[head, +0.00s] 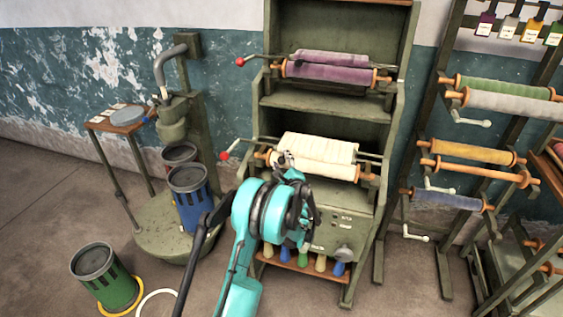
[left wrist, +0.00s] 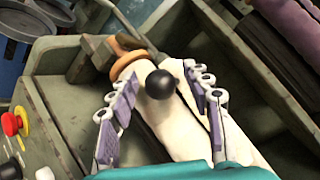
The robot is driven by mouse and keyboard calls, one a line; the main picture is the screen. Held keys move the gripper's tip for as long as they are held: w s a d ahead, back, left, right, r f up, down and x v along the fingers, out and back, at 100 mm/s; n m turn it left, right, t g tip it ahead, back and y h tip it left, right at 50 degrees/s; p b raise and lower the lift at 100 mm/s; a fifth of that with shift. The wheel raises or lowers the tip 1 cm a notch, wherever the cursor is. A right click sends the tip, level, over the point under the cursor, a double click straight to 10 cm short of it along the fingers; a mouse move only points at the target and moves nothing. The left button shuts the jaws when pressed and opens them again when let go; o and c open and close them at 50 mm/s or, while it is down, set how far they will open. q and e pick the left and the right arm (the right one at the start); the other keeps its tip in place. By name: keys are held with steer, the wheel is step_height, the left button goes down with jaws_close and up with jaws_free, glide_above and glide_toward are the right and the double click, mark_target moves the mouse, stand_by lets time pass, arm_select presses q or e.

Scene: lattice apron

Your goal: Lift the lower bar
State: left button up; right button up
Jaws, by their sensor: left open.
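The lower bar (head: 249,149) is a thin metal rod with a red ball (head: 224,156) at its left end. It runs along the lower cream fabric roll (head: 325,147) on the green cabinet. My left gripper (head: 286,160) is at this roll's left part, its teal wrist hiding some of the roll and bar. In the left wrist view the gripper (left wrist: 160,80) is open, with purple-padded fingers on either side of the cream cloth (left wrist: 170,125). A black ball (left wrist: 160,84) shows between the fingers. I cannot tell whether the fingers touch anything. My right gripper is not in view.
An upper bar with a red ball (head: 240,61) and a purple roll (head: 325,73) sit above. A panel with red and yellow buttons (left wrist: 12,124) is beside the roll. A rack of rolls (head: 490,102) stands right. Bins (head: 105,280) and a pump stand (head: 172,125) are left.

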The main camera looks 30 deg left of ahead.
arm_select(q)
jaws_close()
steer(key=shift+r, duration=0.15)
